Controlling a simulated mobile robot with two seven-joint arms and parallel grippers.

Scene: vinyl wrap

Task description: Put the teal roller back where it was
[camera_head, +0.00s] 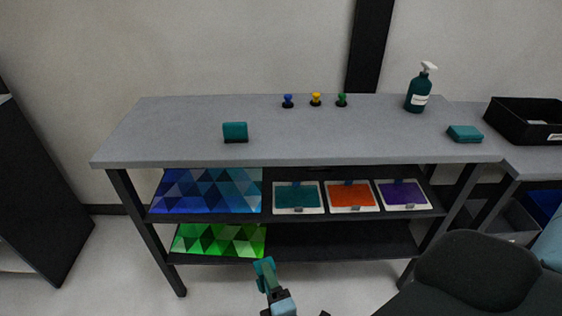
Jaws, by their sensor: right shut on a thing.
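My right gripper (269,281) is low in the head view, in front of the shelf unit. It is shut on a small teal thing (264,266) that looks like the teal roller; the fingers hide part of it. It is in front of the lower shelf and appears clear of it. A teal block with a dark base (235,132) stands upright on the grey tabletop (190,125) at left. A flat teal block (465,133) lies at the right end. My left gripper is not in view.
Blue, yellow and green knobs (315,99) and a teal pump bottle (418,90) stand at the back. A black bin (525,121) is at right. The middle shelf holds a blue patterned sheet (205,191) and three colour cards (351,196). The lower shelf (340,240) is bare at right.

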